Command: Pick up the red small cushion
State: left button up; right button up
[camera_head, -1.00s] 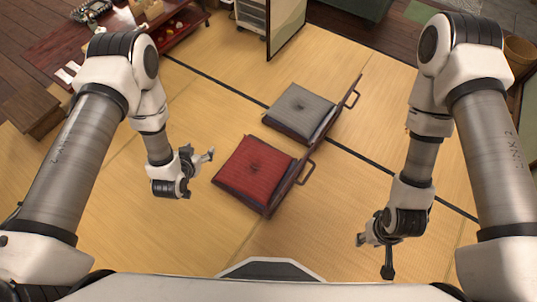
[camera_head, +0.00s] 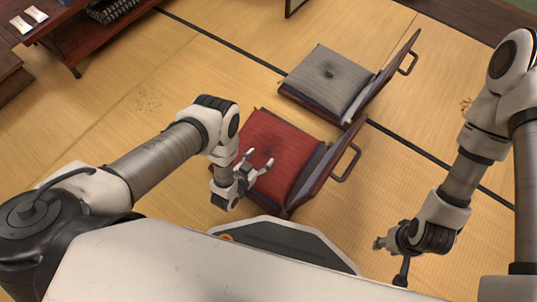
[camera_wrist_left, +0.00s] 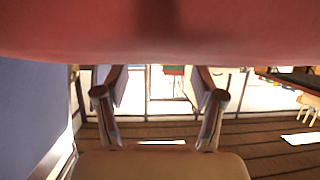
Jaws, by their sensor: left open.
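The red small cushion (camera_head: 283,139) lies on the seat of a low dark wooden legless chair, near the middle of the head view. My left gripper (camera_head: 262,165) is open, its fingers pointing right over the near left part of the cushion. In the left wrist view, a red surface, likely the cushion (camera_wrist_left: 160,30), fills the top, close to the two spread empty fingers (camera_wrist_left: 159,97). I cannot tell whether they touch it. My right gripper (camera_head: 388,258) is open and empty above the mat at lower right, away from the cushion.
A grey cushion (camera_head: 329,80) lies on a second low chair behind the red one. The red cushion's chair has a tilted backrest (camera_head: 323,170) with a loop on its right. A dark low table (camera_head: 80,28) stands at upper left. Tatami on the left and right is clear.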

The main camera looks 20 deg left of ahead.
aim_at(267, 150)
pick_arm(q)
jog(key=b+x, duration=0.1)
jog(key=x, duration=0.1)
jog(key=b+x, duration=0.1)
jog(key=x, duration=0.1)
jog(key=shift+w+f, duration=0.1)
jog(key=shift+f, duration=0.25)
jog(key=shift+r, duration=0.1)
grip_shut()
